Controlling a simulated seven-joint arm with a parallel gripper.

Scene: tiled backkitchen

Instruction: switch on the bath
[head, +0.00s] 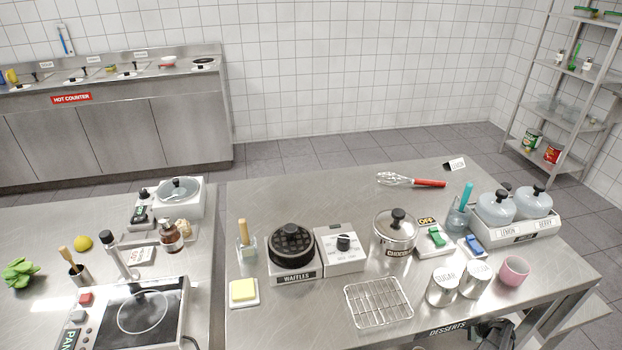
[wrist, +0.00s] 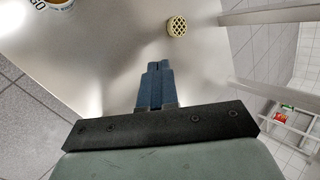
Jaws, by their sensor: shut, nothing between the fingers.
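The likely bath is a steel pot with a glass lid and black knob (head: 395,234), labelled with a partly hidden word starting "CHOCO", on the right-hand steel table. A similar box with a blue rocker (head: 473,246) stands further right. My gripper (wrist: 157,66) shows in the wrist view, its blue fingers shut together and empty over a pale surface. It is not visible in the head view, and neither switch is identifiable in the wrist view.
Around the pot are a wire rack (head: 379,302), sugar tin (head: 443,287), pink cup (head: 513,271), waffle iron (head: 291,247) and lidded lemon and berry pots (head: 495,206). A whisk (head: 410,181) lies behind. The wrist view shows a yellow gridded piece (wrist: 177,26).

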